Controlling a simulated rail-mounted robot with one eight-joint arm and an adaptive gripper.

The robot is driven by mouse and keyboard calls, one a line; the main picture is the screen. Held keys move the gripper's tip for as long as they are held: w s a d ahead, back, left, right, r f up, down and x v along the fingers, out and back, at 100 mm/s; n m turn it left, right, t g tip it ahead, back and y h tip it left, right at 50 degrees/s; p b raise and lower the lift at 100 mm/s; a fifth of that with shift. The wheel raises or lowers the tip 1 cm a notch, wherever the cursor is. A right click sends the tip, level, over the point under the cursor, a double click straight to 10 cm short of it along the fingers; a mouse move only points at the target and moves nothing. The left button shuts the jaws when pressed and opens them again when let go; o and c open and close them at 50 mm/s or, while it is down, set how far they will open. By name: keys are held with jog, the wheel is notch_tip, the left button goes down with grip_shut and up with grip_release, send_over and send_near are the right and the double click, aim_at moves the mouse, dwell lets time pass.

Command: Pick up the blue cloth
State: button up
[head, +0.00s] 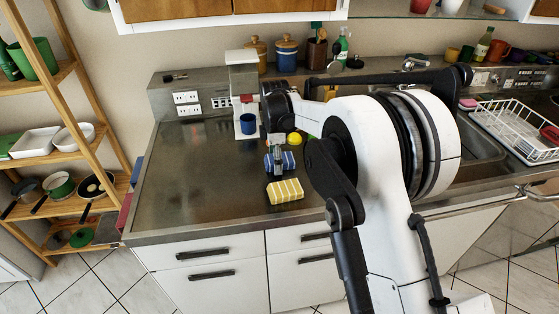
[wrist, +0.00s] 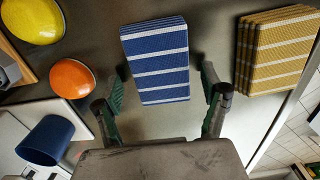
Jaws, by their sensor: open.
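The blue cloth (wrist: 157,70) is a folded stack with white stripes, lying on the metal counter. In the wrist view it lies ahead of and partly between the open fingers of my gripper (wrist: 161,98), with no clear contact on either side. In the head view the blue cloth (head: 288,160) shows just beside my gripper (head: 277,170), which hangs over it and hides part of it. How high the fingertips are above the counter cannot be told.
A yellow striped cloth (head: 285,191) lies close by, nearer the counter's front edge. A lemon (head: 295,138), an orange (wrist: 72,78) and a blue cup (head: 248,123) by a white machine (head: 243,80) stand close. The counter's left part is clear.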

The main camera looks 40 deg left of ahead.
jog(key=c, duration=1.4)
jog(key=shift+o, duration=0.2)
jog(key=shift+r, duration=0.1)
jog(key=shift+r, duration=0.5)
notch_tip(320, 180, up, 2)
jog(key=shift+r+b, duration=0.25)
jog(key=shift+b, duration=0.05)
jog(key=s+a+r+b, duration=0.1)
jog(key=s+a+r, duration=0.1)
jog(key=s+r, duration=0.5)
jog(key=s, duration=0.4)
jog(key=shift+s+a+r, duration=0.2)
jog(key=shift+a, duration=0.15)
